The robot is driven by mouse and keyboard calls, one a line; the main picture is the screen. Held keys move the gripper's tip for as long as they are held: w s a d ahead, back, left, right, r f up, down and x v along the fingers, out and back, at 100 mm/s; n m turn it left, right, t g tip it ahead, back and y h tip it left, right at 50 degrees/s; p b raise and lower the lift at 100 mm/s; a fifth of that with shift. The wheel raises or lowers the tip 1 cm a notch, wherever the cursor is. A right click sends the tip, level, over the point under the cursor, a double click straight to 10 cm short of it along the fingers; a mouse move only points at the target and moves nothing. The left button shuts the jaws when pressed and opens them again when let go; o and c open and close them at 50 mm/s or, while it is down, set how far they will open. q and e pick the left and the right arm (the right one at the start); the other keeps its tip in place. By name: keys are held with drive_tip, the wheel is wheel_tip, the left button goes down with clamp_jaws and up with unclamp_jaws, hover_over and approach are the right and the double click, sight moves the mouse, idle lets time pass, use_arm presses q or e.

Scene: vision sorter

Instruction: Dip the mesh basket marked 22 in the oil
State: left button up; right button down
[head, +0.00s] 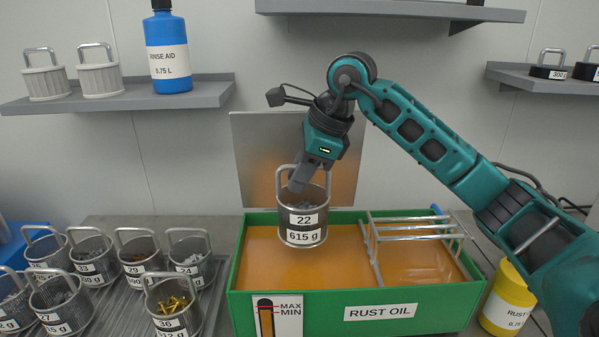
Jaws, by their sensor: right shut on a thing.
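The mesh basket marked 22 (303,226) is upright over the left part of the oil bath, with a 615 g label below its number and grey parts inside. My right gripper (292,184) is shut on its handle from above. The green tank marked RUST OIL (415,325) holds amber oil (265,262). The basket's bottom appears at or just above the oil; I cannot tell whether it touches. My left gripper is not in view.
A metal drain rack (415,232) spans the tank's right part. Several other baskets, including 36 (178,322), stand on a ribbed tray at left. A yellow container (508,300) stands right of the tank.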

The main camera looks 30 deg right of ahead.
drive_tip(key=shift+f+b, duration=1.2)
drive_tip(key=shift+f, duration=0.4)
wheel_tip(320, 180, down, 3)
drive_tip(key=shift+r+b, duration=0.1)
drive_tip(key=shift+b, duration=1.1)
wheel_tip(320, 180, down, 2)
drive_tip(key=shift+b, duration=0.8)
drive_tip(key=shift+f+b, duration=0.9)
drive_tip(key=shift+f, duration=0.65)
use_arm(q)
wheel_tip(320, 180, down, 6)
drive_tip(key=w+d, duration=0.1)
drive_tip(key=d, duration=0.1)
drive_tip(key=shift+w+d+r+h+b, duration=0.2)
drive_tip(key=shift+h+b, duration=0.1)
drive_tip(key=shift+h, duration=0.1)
use_arm(e)
drive_tip(key=shift+f, duration=0.1)
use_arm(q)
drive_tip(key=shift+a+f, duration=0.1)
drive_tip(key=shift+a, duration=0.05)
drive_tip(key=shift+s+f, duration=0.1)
